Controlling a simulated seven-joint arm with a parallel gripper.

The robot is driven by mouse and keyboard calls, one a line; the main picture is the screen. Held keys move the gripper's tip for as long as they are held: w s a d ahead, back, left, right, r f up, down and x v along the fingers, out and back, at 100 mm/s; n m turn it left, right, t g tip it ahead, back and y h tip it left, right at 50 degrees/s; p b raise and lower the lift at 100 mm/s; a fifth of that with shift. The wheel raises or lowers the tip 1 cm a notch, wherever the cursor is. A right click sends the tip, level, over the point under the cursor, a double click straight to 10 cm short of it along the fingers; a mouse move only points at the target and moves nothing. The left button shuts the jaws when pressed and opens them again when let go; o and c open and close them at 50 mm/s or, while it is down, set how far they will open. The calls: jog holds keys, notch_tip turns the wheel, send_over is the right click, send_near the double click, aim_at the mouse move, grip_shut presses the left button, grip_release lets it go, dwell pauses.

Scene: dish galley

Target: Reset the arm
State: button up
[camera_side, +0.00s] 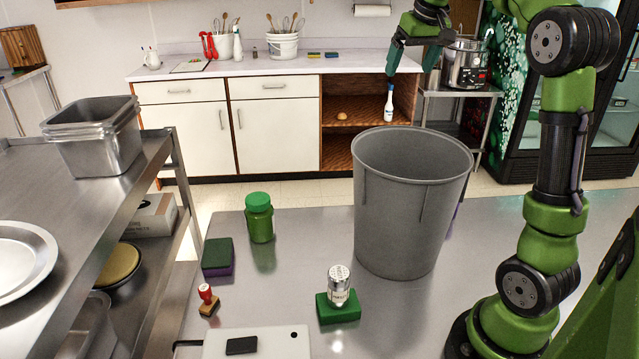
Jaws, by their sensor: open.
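My gripper (411,64) is at the top right of centre, high above the grey bin (402,215). Its fingers point down and are apart, with nothing seen between them. A small white bottle with a blue top (388,104) shows just below the left fingertip and above the bin's far rim. I cannot tell whether it is in the air or on the open shelf behind. The inside bottom of the bin is hidden.
On the steel table stand a green-lidded jar (260,218), a sponge (218,257), a stamp (208,299), a shaker (339,286) on a green block (338,308), and a white device (257,343). A steel rack (150,170) with pans (95,140) is at left.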

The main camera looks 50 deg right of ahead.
jog(key=w+a+n, duration=0.1)
jog(key=w+a, duration=0.3)
jog(key=a, duration=0.3)
jog(key=w+a+n+y, duration=0.1)
jog(key=w+a+n, duration=0.1)
jog(key=w+a, duration=0.2)
jog(key=a, duration=0.3)
jog(key=shift+w, duration=0.2)
jog(key=s+d+m, duration=0.2)
jog(key=s+d, duration=0.3)
jog(key=d, duration=0.3)
jog(key=s+d+m+h, duration=0.1)
jog(key=s+d, duration=0.5)
jog(key=d, duration=0.3)
jog(key=shift+s+m, duration=0.15)
jog(key=shift+m, duration=0.25)
